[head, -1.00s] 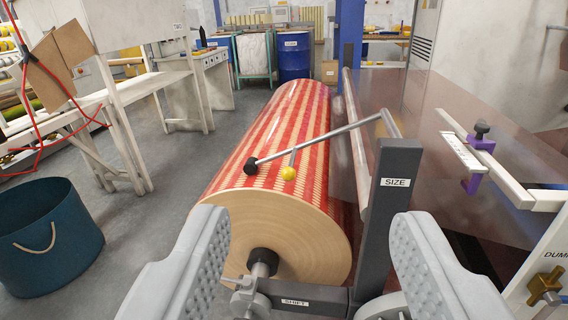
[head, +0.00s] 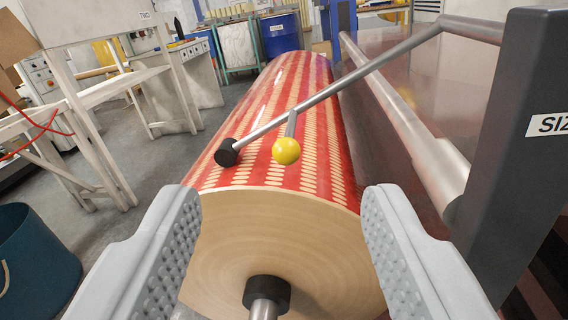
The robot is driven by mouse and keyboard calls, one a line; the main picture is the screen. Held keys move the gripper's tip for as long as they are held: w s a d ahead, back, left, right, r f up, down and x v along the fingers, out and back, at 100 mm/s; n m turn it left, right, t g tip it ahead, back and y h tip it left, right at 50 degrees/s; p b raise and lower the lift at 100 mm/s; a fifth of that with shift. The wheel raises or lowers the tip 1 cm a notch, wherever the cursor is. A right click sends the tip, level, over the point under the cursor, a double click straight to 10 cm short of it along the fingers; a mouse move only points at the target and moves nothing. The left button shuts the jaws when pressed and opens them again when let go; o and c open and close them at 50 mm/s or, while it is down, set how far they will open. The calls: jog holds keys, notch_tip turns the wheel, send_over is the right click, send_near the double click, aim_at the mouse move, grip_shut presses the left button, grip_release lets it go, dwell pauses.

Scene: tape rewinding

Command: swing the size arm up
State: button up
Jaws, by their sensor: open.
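The size arm (head: 345,82) is a grey metal rod. It runs from the dark post labelled "SIZ…" (head: 515,150) at the right down to the left. A black roller tip (head: 227,152) at its end rests against or just over the red patterned roll (head: 290,110); I cannot tell if they touch. A yellow ball knob (head: 286,151) hangs on a short stem from the rod, near the tip. My gripper (head: 281,215) is open and empty. Its two grey ridged fingers are in front of the roll's near end, below the knob in the picture and on either side of it.
The roll's black hub and shaft (head: 267,293) are at the bottom. A long metal bar (head: 405,110) and a glossy sheet lie right of the roll. A blue bucket (head: 35,255) and a white bench (head: 100,95) are at the left. Blue drums stand at the back.

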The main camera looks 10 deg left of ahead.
send_near(286, 157)
jog(key=w, duration=1.1)
jog(key=shift+w+a+f, duration=0.15)
jog(key=shift+w, duration=0.25)
grip_shut()
